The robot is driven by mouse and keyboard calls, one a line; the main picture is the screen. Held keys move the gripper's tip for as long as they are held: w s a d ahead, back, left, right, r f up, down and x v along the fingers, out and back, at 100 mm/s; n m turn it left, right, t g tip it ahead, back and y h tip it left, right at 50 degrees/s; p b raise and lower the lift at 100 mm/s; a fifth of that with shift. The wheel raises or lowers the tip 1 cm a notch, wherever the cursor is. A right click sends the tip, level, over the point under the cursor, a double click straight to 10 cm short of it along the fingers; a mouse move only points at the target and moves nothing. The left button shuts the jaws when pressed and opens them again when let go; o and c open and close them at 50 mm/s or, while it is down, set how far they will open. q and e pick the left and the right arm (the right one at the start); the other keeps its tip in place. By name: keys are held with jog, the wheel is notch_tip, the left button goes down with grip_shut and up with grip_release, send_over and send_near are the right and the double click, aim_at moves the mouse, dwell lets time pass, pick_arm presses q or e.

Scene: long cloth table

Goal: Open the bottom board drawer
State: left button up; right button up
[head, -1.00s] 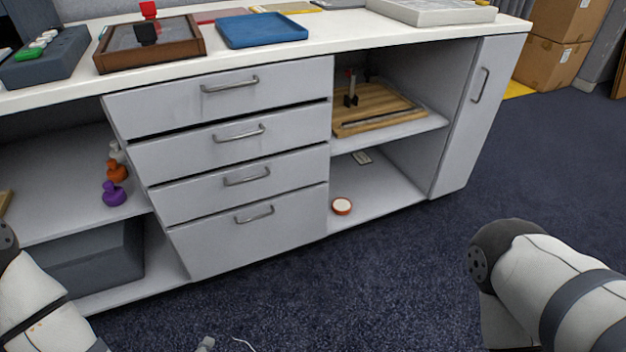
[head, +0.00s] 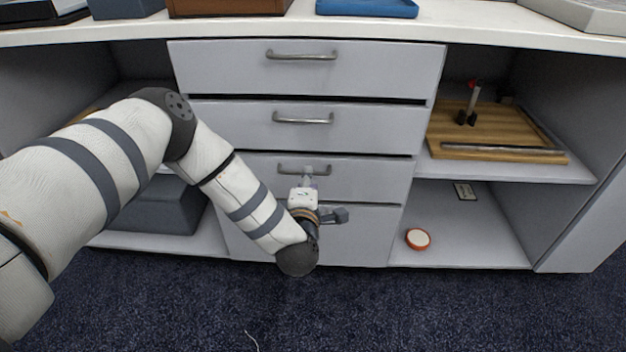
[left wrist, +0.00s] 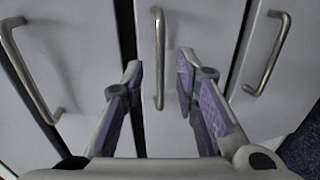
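The bottom drawer (head: 360,235) is the lowest and tallest of the stacked grey drawers in the head view and looks shut. Its handle is hidden there behind my left arm. In the left wrist view, turned sideways, the bottom drawer's handle (left wrist: 262,55) shows at the right, outside the fingers. My left gripper (head: 308,175) is in front of the third drawer's handle. In the left wrist view my left gripper (left wrist: 160,62) is open and empty, with the third drawer's handle (left wrist: 158,90) seen between its fingers. Contact cannot be told. My right gripper is out of view.
The second drawer handle (head: 303,119) and top drawer handle (head: 301,56) are above. Open shelves at the right hold a wooden board (head: 480,135) and an orange-rimmed round item (head: 418,239). A grey box (head: 165,205) is on the lower left shelf.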

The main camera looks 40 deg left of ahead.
pick_arm(q)
jog(key=x, duration=0.3)
jog(key=shift+w+b, duration=0.1)
jog(key=shift+b, duration=0.2)
jog(key=shift+c, duration=0.6)
grip_shut()
